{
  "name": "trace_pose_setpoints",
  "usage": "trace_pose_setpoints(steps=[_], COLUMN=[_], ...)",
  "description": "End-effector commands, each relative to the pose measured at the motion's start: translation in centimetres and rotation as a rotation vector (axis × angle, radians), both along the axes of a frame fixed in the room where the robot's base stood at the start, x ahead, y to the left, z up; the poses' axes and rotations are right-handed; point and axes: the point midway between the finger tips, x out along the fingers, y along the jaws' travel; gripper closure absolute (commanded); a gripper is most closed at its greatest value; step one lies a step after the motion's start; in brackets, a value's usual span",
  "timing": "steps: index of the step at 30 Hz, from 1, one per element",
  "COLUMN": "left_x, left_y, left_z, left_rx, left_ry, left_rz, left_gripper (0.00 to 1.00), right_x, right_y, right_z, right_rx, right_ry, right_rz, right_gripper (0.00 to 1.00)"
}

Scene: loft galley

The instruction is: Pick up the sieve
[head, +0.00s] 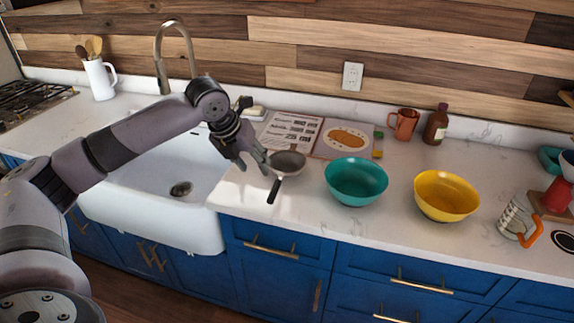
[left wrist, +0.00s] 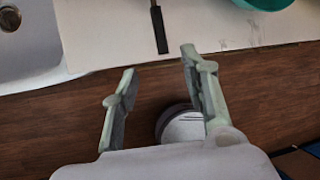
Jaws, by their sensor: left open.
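The sieve lies on the white counter right of the sink. It has a grey round bowl (head: 288,161) and a dark handle (head: 273,191) pointing to the counter's front edge. My left gripper (head: 255,166) is open and empty, above the counter just left of the sieve. In the left wrist view my open fingers (left wrist: 158,63) show, with the dark handle (left wrist: 158,28) beyond the fingertips, roughly in line with the gap between them. The sieve's bowl is out of that view. My right gripper is in neither view.
A teal bowl (head: 356,181) stands close right of the sieve, and a yellow bowl (head: 446,195) farther right. An open cookbook (head: 325,135) lies behind. The white sink (head: 160,187) is to the left. A copper mug (head: 404,124) and brown bottle (head: 435,125) stand at the back.

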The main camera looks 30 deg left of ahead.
Motion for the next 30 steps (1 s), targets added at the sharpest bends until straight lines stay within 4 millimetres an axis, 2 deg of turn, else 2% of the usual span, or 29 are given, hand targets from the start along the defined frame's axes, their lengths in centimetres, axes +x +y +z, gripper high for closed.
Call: trace_pose_setpoints(steps=[2, 5, 18, 25, 30], left_x=[-0.1, 0.4, 4.2, 4.9, 5.6], left_y=[0.2, 0.1, -0.6, -0.6, -0.6], left_z=[0.3, -0.8, -8.9, -10.6, -12.2], left_rx=[0.009, 0.01, 0.009, 0.01, 0.01], left_ry=[0.001, 0.004, 0.001, 0.0, 0.003], left_rz=[-0.019, -0.026, -0.022, -0.022, -0.021], left_gripper=[0.59, 0.59, 0.59, 0.59, 0.59], right_x=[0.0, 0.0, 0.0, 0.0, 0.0], right_y=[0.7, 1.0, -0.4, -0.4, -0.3], right_z=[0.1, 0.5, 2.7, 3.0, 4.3], right_rx=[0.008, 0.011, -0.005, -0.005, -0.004], right_ry=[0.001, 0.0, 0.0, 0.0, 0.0], right_rz=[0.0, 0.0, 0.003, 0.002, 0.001], right_gripper=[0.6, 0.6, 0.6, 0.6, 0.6])
